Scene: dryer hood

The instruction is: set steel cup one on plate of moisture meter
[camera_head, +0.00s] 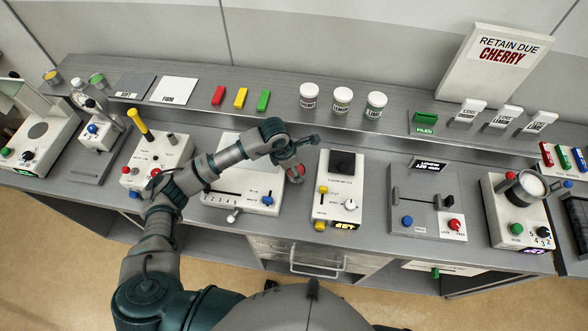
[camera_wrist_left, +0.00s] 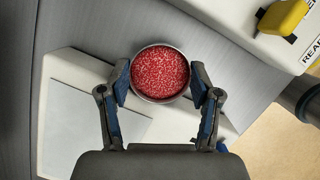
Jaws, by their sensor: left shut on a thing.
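A round steel cup (camera_wrist_left: 160,73) filled with red granules sits between the fingers of my left gripper (camera_wrist_left: 161,88), which is shut on it. In the head view the gripper (camera_head: 297,166) holds the cup (camera_head: 296,174) above the bench, between two white devices. Just right of it stands a white device with a dark square plate (camera_head: 342,163) and yellow knobs, seemingly the moisture meter (camera_head: 347,188); its plate looks empty. Its yellow knob (camera_wrist_left: 284,16) shows at the upper right of the wrist view. My right gripper is out of view.
Left of the cup is a white device with a slider (camera_head: 240,199), partly behind my arm. Farther right stand a grey-topped device (camera_head: 425,190) and one bearing a metal cup (camera_head: 526,186). Jars (camera_head: 342,100) and coloured blocks line the back shelf (camera_head: 280,90).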

